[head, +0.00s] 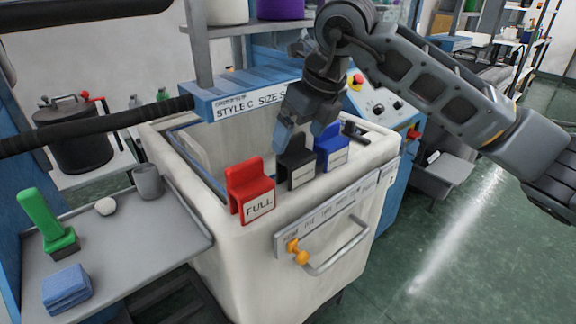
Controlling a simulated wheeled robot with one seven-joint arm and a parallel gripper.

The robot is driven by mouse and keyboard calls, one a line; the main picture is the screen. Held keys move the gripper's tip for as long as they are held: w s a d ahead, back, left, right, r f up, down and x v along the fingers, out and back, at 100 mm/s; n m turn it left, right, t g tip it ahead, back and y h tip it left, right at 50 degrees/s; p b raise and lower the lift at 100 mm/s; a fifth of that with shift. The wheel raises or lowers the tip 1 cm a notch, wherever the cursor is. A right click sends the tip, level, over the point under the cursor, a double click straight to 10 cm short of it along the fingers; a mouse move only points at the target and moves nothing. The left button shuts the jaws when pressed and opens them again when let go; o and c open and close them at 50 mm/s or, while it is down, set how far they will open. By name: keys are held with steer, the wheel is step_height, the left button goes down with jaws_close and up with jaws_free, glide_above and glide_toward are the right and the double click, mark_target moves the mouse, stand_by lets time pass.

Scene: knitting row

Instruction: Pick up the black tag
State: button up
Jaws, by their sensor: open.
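The black tag (301,177) hangs over the front rim of the white bin (215,240), with a pale label on its face. It stands between the red tag (250,190), marked FULL, and the blue tag (333,148). My gripper (299,138) reaches down from above, with its open fingers at the black tag's top. The fingers partly cover the upper part of the black tag. I cannot tell whether they touch it.
A blue beam (240,98) with a style and size sign crosses behind the bin. A grey tray (130,250) at left holds a green-handled tool (45,218), blue cloths (66,288), a white ball (105,206) and a grey cup (148,182). Floor (480,240) at right is clear.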

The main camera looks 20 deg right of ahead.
mark_target(292, 152)
steer(key=shift+p+x, duration=0.8)
steer(key=shift+x, duration=3.2)
steer(key=shift+r, duration=0.1)
steer(key=c, duration=0.7)
